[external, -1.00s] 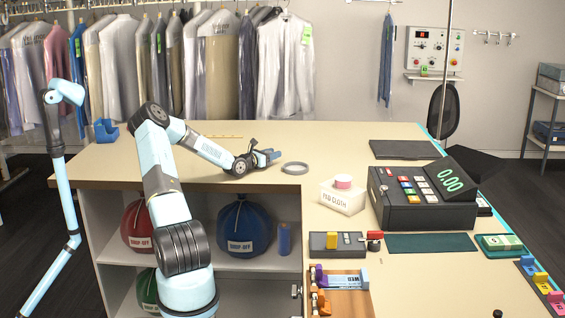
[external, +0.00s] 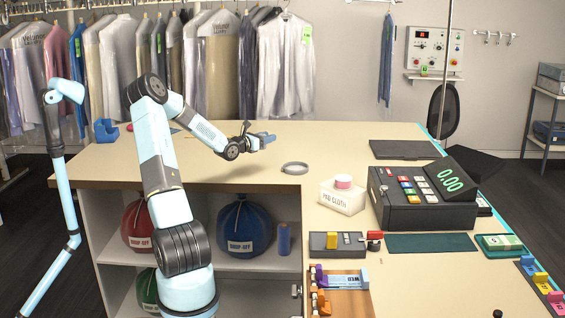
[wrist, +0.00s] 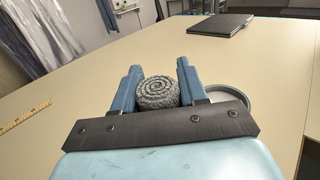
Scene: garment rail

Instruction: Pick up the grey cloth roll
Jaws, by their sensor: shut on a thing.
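The grey cloth roll (wrist: 158,92) shows in the wrist view as a coiled spiral of rough grey fabric between the two blue fingers of my gripper (wrist: 158,85). The fingers press on its left and right sides. In the external view my gripper (external: 262,138) is held above the counter, with a shadow below it. The roll cannot be made out there, as the fingers and wrist hide it.
A white box labelled pad cloth (external: 342,198) and a dark cash register (external: 420,195) stand to the right. A dark flat pad (external: 405,149) lies at the back right. Bagged garments (external: 285,65) hang behind the counter. The counter around my gripper is mostly clear.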

